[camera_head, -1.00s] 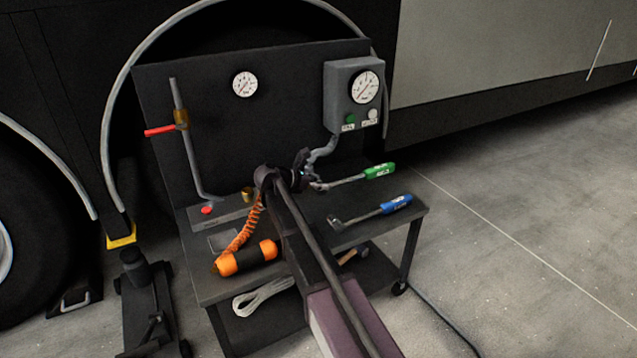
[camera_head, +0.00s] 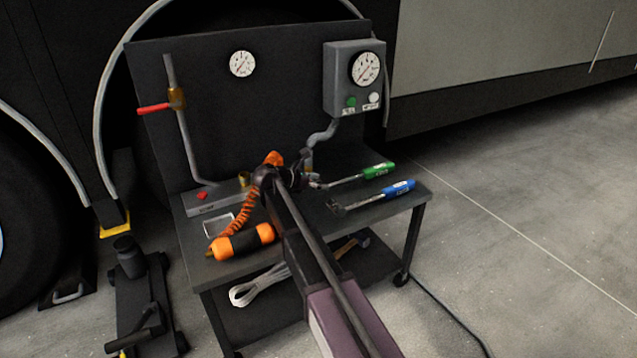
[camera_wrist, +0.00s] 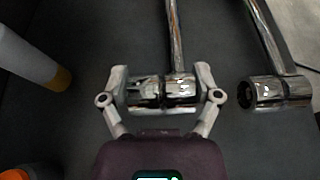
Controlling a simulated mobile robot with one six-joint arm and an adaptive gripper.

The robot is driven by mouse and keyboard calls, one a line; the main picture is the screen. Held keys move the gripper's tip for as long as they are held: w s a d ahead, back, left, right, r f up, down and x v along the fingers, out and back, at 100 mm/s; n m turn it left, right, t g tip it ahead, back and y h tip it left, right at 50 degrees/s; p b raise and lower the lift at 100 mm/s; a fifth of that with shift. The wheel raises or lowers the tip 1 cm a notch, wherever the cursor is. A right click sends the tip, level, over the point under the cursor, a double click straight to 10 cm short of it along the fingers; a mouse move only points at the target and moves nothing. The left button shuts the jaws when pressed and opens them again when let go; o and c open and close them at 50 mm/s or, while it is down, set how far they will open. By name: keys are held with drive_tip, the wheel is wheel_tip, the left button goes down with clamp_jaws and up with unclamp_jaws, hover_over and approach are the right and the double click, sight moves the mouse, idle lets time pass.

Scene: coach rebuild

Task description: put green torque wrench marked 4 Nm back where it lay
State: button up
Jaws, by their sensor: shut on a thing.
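The green-handled torque wrench (camera_head: 378,170) is level over the back right of the cart top, its head toward my gripper. Its marking is too small to read. My gripper (camera_head: 303,180) is shut on its head. In the wrist view the chrome head (camera_wrist: 160,92) sits between both fingertips (camera_wrist: 162,95), the shaft running away from me. I cannot tell whether the wrench touches the cart top. A blue-handled torque wrench (camera_head: 398,188) lies beside it, nearer the front; its chrome head (camera_wrist: 278,92) shows at right in the wrist view, apart from my gripper.
The dark cart top (camera_head: 268,268) carries an orange-and-black cylinder (camera_head: 240,242) with a coiled orange hose at left. A back panel holds a gauge (camera_head: 242,64) and a grey gauge box (camera_head: 350,90); a grey pipe drops from the box close behind my gripper.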

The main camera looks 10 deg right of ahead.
drive_tip(key=shift+f+b, duration=0.4)
idle(0.7)
drive_tip(key=o, duration=1.1)
